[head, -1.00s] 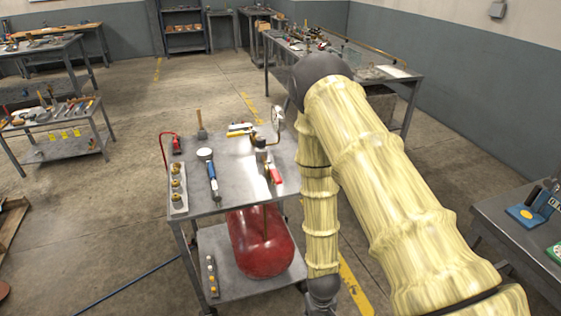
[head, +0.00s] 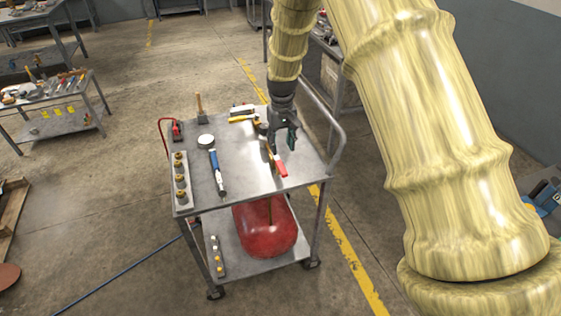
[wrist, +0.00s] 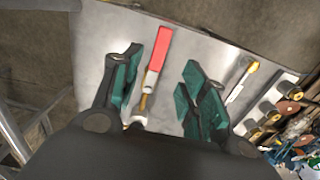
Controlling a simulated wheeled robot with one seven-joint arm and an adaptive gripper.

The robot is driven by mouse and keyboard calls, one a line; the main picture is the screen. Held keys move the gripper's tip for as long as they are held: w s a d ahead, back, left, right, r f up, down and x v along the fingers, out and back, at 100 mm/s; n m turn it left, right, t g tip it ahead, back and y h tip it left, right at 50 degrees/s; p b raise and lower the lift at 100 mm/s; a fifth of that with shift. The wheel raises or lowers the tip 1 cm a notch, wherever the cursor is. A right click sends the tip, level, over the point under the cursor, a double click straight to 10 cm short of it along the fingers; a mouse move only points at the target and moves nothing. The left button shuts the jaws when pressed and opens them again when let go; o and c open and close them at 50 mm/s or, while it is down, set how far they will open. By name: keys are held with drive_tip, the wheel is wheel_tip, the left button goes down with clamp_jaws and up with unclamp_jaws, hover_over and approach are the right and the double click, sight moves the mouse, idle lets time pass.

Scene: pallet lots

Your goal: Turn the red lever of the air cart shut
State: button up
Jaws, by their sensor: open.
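The red lever (head: 280,166) lies over the grey top of the air cart (head: 240,180), near its right side. In the wrist view the red lever (wrist: 161,48) has a pale metal shank and brass below it. My gripper (head: 282,146) points down over the cart top, just behind the lever's red end. In the wrist view my gripper (wrist: 158,88) is open, with green-padded fingers on either side of the lever, apart from it. The valve body at the lever's base is mostly hidden behind the gripper. A red tank (head: 265,232) sits on the lower shelf.
A block with several brass fittings (head: 180,182) lines the left edge. A mallet (head: 200,106) and a yellow-handled tool (head: 242,118) are at the back. The cart's front top is clear.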

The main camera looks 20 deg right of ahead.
sight(282, 167)
drive_tip(key=shift+f+p, duration=1.55)
drive_tip(key=shift+f, duration=3.45)
clamp_jaws()
